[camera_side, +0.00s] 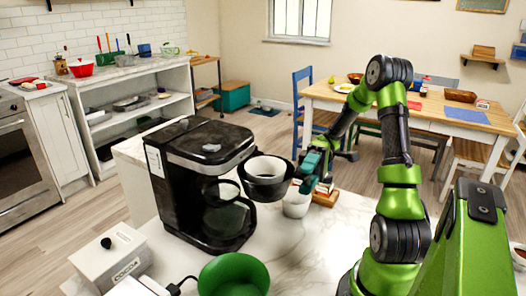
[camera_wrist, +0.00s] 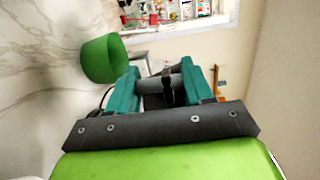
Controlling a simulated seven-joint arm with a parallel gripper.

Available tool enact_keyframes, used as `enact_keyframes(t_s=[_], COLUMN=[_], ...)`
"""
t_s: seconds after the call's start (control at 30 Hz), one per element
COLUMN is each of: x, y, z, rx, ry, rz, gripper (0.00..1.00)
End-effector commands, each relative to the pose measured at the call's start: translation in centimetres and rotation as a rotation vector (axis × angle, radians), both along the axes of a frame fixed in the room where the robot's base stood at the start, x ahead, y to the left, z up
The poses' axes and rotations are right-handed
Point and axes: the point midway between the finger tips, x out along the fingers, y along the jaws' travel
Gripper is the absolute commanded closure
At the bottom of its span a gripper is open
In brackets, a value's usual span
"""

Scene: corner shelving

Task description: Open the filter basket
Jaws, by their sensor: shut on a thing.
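The black coffee maker (camera_side: 185,190) stands upright on the marble counter in the side view. Its filter basket (camera_side: 266,188), a round black holder with a white inside, juts out to the right from the machine's front. A glass carafe (camera_side: 230,218) sits in the machine below. My gripper (camera_side: 309,170), with teal fingers, is at the basket's right side. In the wrist view, the teal fingers of my gripper (camera_wrist: 167,85) close around a dark and grey part between them, which fits the basket's handle. The exact contact is partly hidden.
A white cup (camera_side: 296,203) stands on the counter just below my gripper, beside a small wooden item (camera_side: 326,197). A green bowl (camera_side: 234,275) is at the front; it also shows in the wrist view (camera_wrist: 103,60). A white cocoa box (camera_side: 112,260) stands front left.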

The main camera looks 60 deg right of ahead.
Motion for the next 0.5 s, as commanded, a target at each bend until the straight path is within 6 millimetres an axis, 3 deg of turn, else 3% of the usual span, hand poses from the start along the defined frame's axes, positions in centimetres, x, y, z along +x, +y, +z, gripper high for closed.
enact_keyframes(t_s=[0.5], x=[0.15], y=[-0.4], z=[0.02], rx=[0.002], ry=[0.0], rz=[0.036], gripper=[1.0])
